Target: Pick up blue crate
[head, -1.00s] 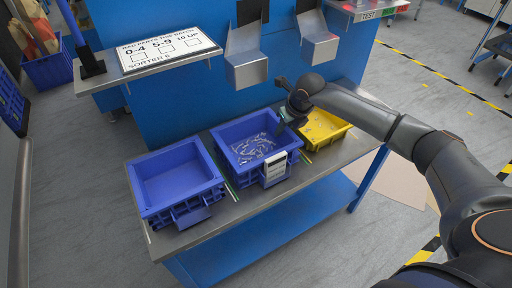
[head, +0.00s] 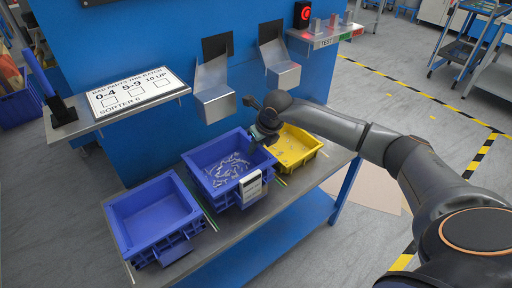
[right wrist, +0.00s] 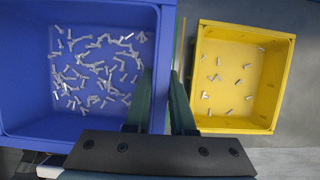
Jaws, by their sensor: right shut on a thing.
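The blue crate (head: 207,164) with several small metal parts in it stands on the metal bench, between an empty blue crate (head: 118,207) and a yellow crate (head: 316,152). My right gripper (head: 264,134) is at its right wall, beside the yellow crate. In the right wrist view, the gripper (right wrist: 167,100) is shut on the right wall of the filled blue crate (right wrist: 75,133), one finger inside and one outside. I cannot tell any lift off the bench. My left gripper is not in view.
A white label holder (head: 251,187) is on the filled crate's front. Two metal chutes (head: 214,98) (head: 281,72) hang on the blue panel behind. A sign board (head: 137,91) stands at the left. Thin green strips lie by the crates.

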